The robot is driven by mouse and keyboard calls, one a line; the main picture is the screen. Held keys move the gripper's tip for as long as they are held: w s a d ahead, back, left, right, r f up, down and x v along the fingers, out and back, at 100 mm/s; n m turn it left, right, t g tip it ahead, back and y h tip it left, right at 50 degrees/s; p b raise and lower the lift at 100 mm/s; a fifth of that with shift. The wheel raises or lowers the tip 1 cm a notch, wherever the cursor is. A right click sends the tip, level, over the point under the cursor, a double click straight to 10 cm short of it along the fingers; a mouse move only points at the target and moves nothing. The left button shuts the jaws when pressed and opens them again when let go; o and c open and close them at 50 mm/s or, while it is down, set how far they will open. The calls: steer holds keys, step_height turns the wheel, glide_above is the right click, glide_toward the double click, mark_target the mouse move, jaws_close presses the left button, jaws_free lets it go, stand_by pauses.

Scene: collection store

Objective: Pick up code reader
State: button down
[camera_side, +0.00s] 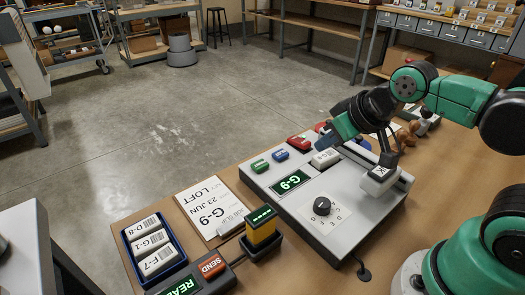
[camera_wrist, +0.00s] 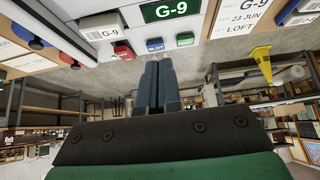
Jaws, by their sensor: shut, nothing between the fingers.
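The code reader, which I take to be the yellow device with a dark top and green marks (camera_side: 263,225), stands upright in a dark holder at the front of the table in the side view.
The grey console (camera_side: 275,200) has a G-9 display (camera_side: 292,182), a dark knob (camera_side: 322,205) and coloured buttons. A blue tray (camera_side: 180,276) with labelled white blocks, a LOFT card (camera_side: 212,204) and a red SEND button (camera_side: 212,265) surround the reader. Shelving stands behind.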

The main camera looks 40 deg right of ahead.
mark_target(261, 214)
jaws_free()
steer(key=shift+a, duration=0.1)
steer(key=a+f+g, duration=0.1)
steer(key=a+g, duration=0.1)
steer(key=a, duration=0.2)
steer(key=a+f+g, duration=0.2)
steer(key=a, duration=0.3)
steer(key=a+f+g, duration=0.1)
steer(key=a+g, duration=0.2)
steer(key=a, duration=0.1)
steer(key=shift+s+a+f, duration=0.1)
steer(key=shift+a+f, duration=0.2)
steer(key=shift+a, duration=0.05)
steer(key=shift+f, duration=2.8)
